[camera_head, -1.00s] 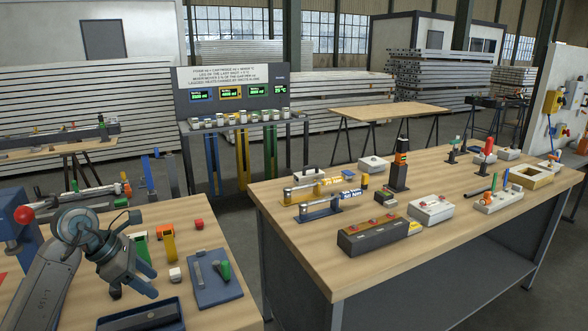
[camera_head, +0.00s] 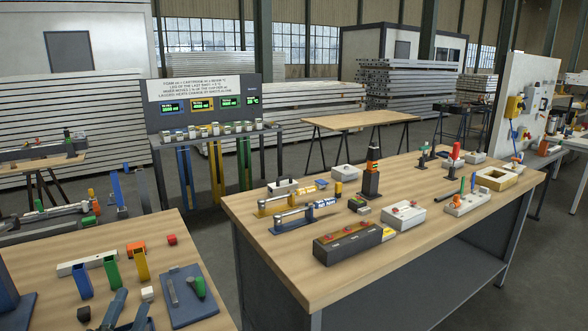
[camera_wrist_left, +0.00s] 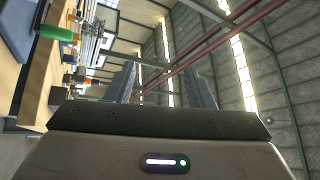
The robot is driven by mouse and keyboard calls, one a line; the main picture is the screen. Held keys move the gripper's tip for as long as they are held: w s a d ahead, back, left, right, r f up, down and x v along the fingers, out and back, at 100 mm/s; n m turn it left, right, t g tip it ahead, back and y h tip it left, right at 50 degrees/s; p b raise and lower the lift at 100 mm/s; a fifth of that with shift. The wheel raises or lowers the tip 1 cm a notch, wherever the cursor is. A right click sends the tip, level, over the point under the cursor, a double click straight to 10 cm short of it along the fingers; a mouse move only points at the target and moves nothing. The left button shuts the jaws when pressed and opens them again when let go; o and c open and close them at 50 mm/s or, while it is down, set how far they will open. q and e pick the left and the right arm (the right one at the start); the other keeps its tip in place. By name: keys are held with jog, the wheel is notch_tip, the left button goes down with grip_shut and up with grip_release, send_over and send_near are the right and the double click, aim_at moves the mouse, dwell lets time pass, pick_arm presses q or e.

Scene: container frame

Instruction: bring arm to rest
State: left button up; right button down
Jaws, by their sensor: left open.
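My left gripper (camera_head: 130,307) shows only by its blue-grey fingertips at the bottom left of the head view, over the near wooden bench (camera_head: 45,262). The rest of the arm is cut off by the frame edge. In the left wrist view the two fingers (camera_wrist_left: 162,85) stand apart with nothing between them, and the roof beams show behind. My right gripper is not in view.
A larger workbench (camera_head: 290,280) stands right, beyond a floor gap.

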pick_arm(q)
jog(key=s+a+f+n+g+y, duration=0.1)
jog(key=s+f+n+g+y, duration=0.1)
jog(key=s+f+n+g, duration=0.45)
jog(key=s+a+f+n+g+y, duration=0.1)
jog(key=s+f+n+g, duration=0.3)
jog(key=f, duration=0.6)
jog(key=s+d+f+n+g+h, duration=0.1)
jog(key=s+d+f+g+h, duration=0.2)
jog(key=s, duration=0.5)
jog(key=s+d+f+n+g, duration=0.1)
jog(key=s+d+f+g, duration=0.2)
jog(key=s+f+g, duration=0.3)
notch_tip(320, 180, down, 32)
jog(key=s+a, duration=0.2)
jog(key=a, duration=0.1)
jog(key=s+a+f+g, duration=0.1)
jog(key=s+f, duration=1.6)
jog(key=shift+n, duration=0.45)
